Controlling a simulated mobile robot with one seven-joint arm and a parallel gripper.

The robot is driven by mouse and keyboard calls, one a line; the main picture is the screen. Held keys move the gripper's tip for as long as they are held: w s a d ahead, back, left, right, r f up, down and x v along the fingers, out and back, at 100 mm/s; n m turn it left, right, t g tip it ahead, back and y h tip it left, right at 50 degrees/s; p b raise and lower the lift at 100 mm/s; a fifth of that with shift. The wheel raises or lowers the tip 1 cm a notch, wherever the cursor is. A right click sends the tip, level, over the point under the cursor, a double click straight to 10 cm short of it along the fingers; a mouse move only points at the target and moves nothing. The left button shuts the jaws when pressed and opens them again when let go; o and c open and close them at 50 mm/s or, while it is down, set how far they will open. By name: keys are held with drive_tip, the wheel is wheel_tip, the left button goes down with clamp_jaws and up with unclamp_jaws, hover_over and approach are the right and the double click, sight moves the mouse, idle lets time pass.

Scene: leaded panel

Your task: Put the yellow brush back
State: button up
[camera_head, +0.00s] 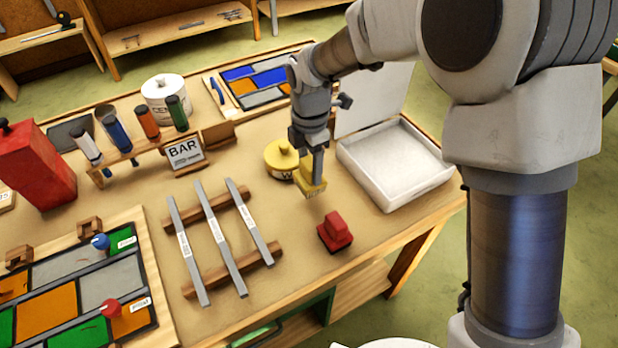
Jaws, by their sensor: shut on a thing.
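My gripper (316,160) points down over the right half of the workbench. It is shut on the yellow brush (312,182), whose short bristles face down. The brush seems to be held above the bench top, in front of and right of a round yellow lidded pot (280,160); whether they touch I cannot tell. A red brush-like block (336,232) sits on the bench nearer the front edge, below the yellow brush in the picture.
A white open box (440,180) stands right of my gripper. Metal bars (222,238) lie on wooden rests at centre. A tool rack (155,142), a white canister (164,92), a red can (36,170) and leaded panels (70,290) fill the left and back.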

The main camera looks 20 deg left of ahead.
sight(309, 179)
drive_tip(key=shift+a+f, duration=0.1)
drive_tip(key=shift+f, duration=2)
drive_tip(key=shift+f+b, duration=0.2)
drive_tip(key=shift+b, duration=0.1)
drive_tip(key=o, duration=1.3)
wheel_tip(309, 179, up, 12)
drive_tip(key=shift+r+p, duration=0.25)
drive_tip(key=shift+p, duration=0.45)
